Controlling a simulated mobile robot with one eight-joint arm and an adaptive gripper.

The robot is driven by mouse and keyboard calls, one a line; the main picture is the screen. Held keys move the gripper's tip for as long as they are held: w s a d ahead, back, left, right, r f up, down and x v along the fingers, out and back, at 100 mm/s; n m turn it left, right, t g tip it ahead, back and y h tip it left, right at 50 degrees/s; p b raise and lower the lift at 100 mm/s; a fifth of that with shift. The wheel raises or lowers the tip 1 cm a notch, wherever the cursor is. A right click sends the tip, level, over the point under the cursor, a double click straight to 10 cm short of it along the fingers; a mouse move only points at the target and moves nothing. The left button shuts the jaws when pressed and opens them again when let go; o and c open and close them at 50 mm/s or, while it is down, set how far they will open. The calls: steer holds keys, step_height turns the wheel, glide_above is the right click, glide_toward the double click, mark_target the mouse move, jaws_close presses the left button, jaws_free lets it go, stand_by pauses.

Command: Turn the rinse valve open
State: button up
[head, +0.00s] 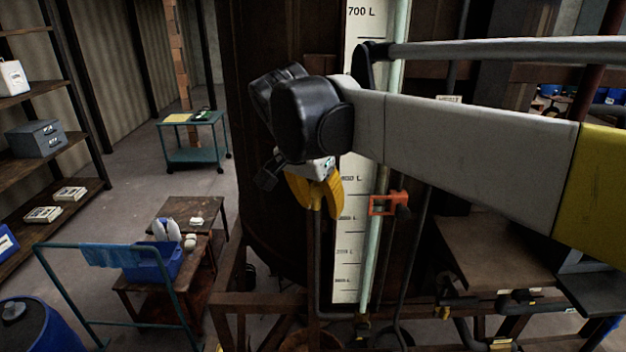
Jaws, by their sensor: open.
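My gripper (318,205) has yellow fingers that point down in front of the dark vat (275,225) and its white level scale (347,262). It is open, and I see nothing held between the fingers. A thin vertical pipe (316,255) runs below the fingers; I cannot tell whether they touch it. No part can be named for certain as the rinse valve. A small fitting with a yellow part (361,328) sits at the foot of the pale sight tube (370,265). My arm hides part of the vat and scale.
An orange-red frame (388,204) sits at the sight tube, right of my gripper. Rusty framework (270,299) crosses below. Pipes with yellow tags (500,343) and a brown table (490,250) stand at right.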

steer(key=shift+r, duration=0.3)
steer(key=v, duration=1.1)
steer(key=shift+s+r, duration=0.2)
